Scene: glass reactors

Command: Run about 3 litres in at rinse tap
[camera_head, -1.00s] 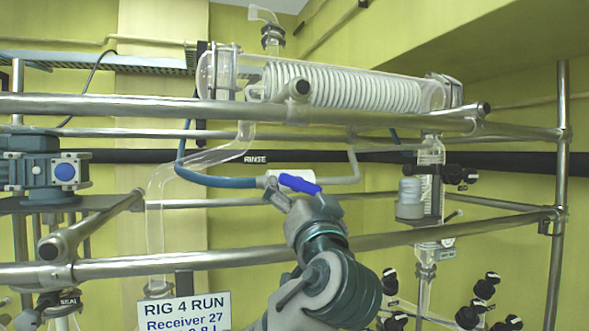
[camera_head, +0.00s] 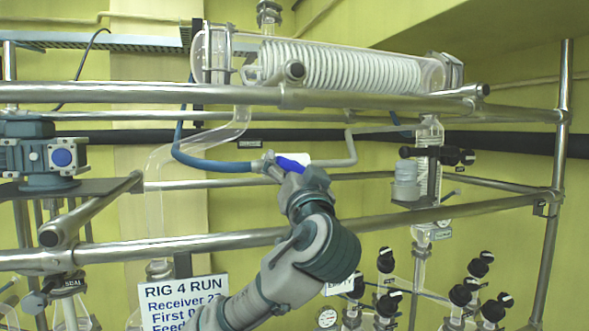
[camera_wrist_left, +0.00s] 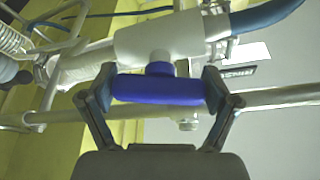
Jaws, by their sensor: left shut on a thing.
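The rinse tap has a white body (camera_wrist_left: 165,37) and a blue handle (camera_wrist_left: 158,90), with a blue hose (camera_head: 215,165) running to its left in the head view. My left gripper (camera_head: 274,165) is at the tap. In the left wrist view the two fingers of the gripper (camera_wrist_left: 160,92) close on the ends of the blue handle, which lies crosswise between them. In the head view the gripper and wrist cover part of the handle and tap body. The RINSE label (camera_head: 249,144) is small behind the tap. My right gripper does not show.
A steel frame rail (camera_head: 200,245) crosses in front, below the tap, and another rail (camera_head: 150,93) crosses above it. A glass coil condenser (camera_head: 350,68) lies above. A sign (camera_head: 183,300) hangs at the lower middle. Several black-knobbed valves (camera_head: 480,268) stand at lower right.

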